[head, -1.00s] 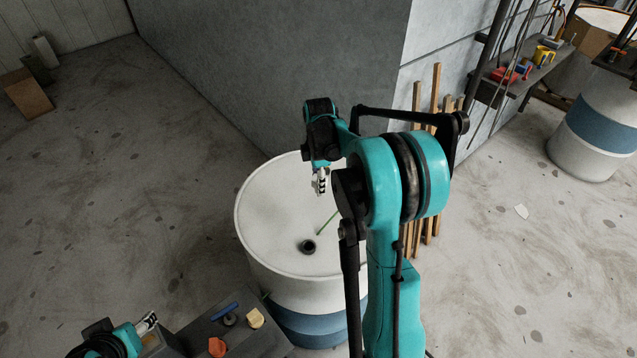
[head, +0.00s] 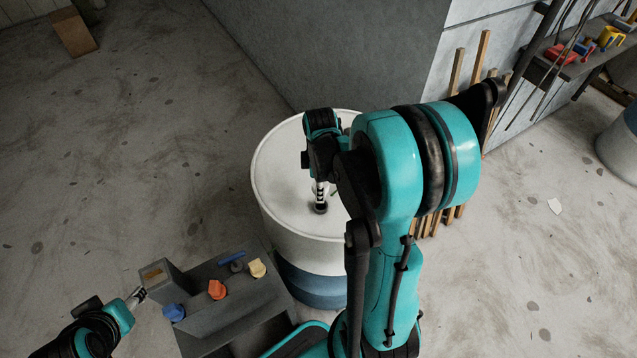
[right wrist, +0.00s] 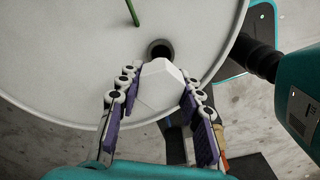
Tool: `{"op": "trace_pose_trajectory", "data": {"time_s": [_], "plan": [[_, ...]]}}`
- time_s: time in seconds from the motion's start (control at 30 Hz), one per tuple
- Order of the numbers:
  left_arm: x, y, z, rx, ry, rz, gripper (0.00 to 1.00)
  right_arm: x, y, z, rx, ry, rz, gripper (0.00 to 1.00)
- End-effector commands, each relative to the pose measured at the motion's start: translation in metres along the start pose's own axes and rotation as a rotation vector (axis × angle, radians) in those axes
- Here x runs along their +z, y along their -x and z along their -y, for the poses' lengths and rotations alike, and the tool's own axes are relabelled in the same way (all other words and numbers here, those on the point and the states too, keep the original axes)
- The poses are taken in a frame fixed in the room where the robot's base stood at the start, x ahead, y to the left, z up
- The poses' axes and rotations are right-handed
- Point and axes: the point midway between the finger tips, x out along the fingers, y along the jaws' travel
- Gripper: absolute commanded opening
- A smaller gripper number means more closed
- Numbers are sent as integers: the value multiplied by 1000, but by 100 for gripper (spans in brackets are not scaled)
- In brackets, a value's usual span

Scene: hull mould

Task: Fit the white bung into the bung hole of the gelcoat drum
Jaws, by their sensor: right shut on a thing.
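The gelcoat drum (head: 275,187) is white with a blue band and stands upright left of my right arm. Its dark bung hole (right wrist: 158,47) shows in the right wrist view, with its near side covered by the white bung (right wrist: 160,88). My right gripper (head: 320,198) is shut on the bung, which sits between its two fingers (right wrist: 160,80). In the head view the fingers hide the bung and reach down at the hole. I cannot tell whether the bung touches the hole's rim. My left gripper (head: 137,297) is low at the left, away from the drum; its jaw opening is unclear.
A grey stand (head: 215,310) beside the drum carries orange (head: 217,289), yellow (head: 257,268) and blue (head: 173,312) pieces. A thin green stick (right wrist: 132,12) lies on the drum lid past the hole. Wooden strips (head: 480,57) lean on the wall behind.

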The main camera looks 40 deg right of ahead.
Motion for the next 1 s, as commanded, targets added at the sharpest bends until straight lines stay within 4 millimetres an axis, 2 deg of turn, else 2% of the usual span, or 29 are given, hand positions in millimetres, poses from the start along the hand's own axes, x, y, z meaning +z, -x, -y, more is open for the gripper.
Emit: {"op": "trace_pose_trajectory", "data": {"time_s": [0.17, 0.6, 1.0], "plan": [[2, -3, 0, 0, 0, 0, 53, 0, -3, 0, -1, 1, 0, 7], [21, -29, 0, 0, 0, 0, 53, 0, -38, 0, -1, 1, 0, 7], [21, -29, 0, 0, 0, 0, 53, 0, -38, 0, -1, 1, 0, 7]]}}
